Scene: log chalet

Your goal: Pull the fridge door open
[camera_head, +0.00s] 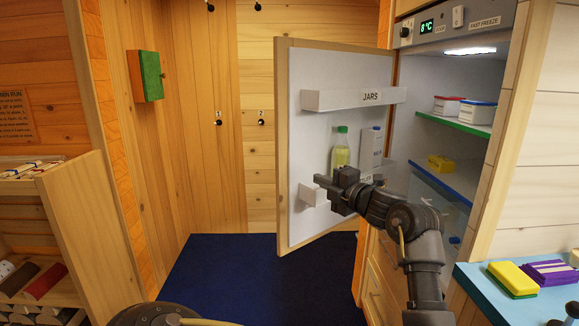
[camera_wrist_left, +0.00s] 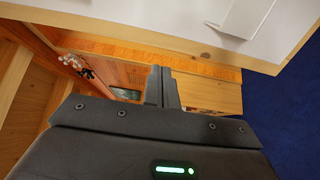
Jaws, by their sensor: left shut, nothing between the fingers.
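The fridge door (camera_head: 310,130) stands wide open, swung out to the left, with its white inner face and shelves showing. The fridge interior (camera_head: 425,80) is exposed and lit. My left gripper (camera_head: 341,194) is shut and empty in front of the door's inner face, by the lower door shelf (camera_head: 310,193). I cannot tell whether it touches the door. In the left wrist view, the shut fingers (camera_wrist_left: 162,85) point toward the door's wooden edge (camera_wrist_left: 262,65), and part of the white inner face shows above. The door's outer face and handle are hidden. My right gripper is not in view.
A bottle (camera_head: 341,150) and a carton (camera_head: 370,150) stand in the door. Tubs (camera_head: 477,112) sit on a green-edged shelf. A blue counter (camera_head: 540,305) with sponges is at right, a wooden rack (camera_head: 90,225) at left. Blue carpet (camera_head: 230,275) is clear.

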